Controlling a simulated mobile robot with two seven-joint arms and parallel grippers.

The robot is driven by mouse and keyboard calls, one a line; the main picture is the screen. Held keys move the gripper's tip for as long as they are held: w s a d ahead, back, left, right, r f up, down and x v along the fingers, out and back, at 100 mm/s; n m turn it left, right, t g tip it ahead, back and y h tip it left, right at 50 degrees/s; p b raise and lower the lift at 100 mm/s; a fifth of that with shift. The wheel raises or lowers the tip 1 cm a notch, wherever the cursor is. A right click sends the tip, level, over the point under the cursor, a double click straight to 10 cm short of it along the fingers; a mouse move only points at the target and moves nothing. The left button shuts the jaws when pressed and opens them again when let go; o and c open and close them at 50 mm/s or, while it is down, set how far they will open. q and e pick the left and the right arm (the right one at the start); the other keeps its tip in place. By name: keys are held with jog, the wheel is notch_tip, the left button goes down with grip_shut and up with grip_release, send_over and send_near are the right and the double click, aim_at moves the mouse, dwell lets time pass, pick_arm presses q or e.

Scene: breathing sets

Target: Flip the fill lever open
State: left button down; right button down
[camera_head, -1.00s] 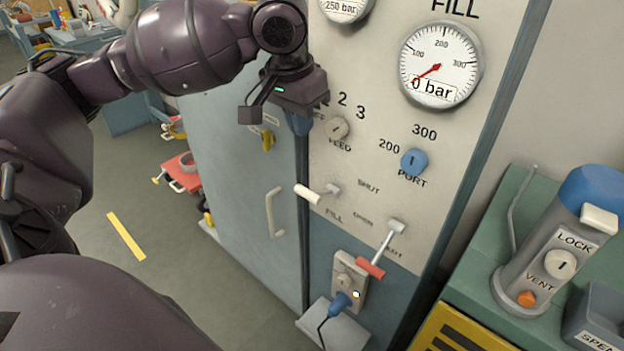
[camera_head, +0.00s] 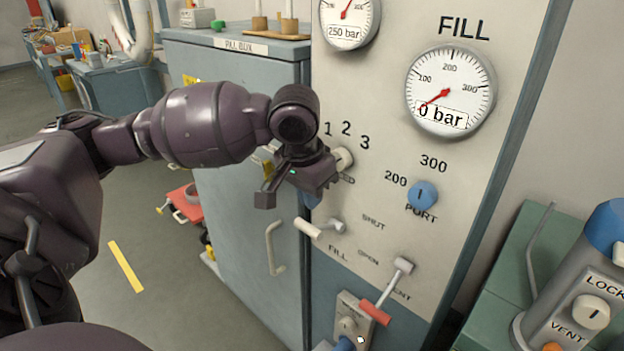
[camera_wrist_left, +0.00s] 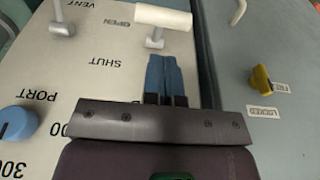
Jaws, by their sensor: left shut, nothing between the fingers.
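The fill lever has a white cylindrical handle (camera_head: 308,228) on a short grey stem, above the word FILL on the pale panel. In the head view the handle sticks out to the left of its pivot, with SHUT and OPEN printed to the right. The handle also shows in the left wrist view (camera_wrist_left: 163,18), at the top. My left gripper (camera_head: 311,201) is just above the lever in the head view, its blue fingertips mostly hidden by its dark body. In the left wrist view the blue fingers (camera_wrist_left: 164,75) are together and empty, with a small gap to the lever. My right gripper is out of view.
A red-handled vent lever (camera_head: 376,312) is to the lower right and a blue port knob (camera_head: 422,195) to the right. The feed knob (camera_head: 343,158) is beside the gripper. A cabinet handle (camera_head: 273,248) is at left. The fill gauge (camera_head: 450,90) reads 0 bar.

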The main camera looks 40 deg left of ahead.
aim_at(308, 225)
pick_arm(q)
jog(key=f, duration=0.2)
jog(key=shift+s+f, duration=0.2)
jog(key=shift+f, duration=0.2)
jog(key=shift+s+f+b, duration=0.15)
jog(key=shift+f+b, duration=0.3)
jog(key=shift+f, duration=0.1)
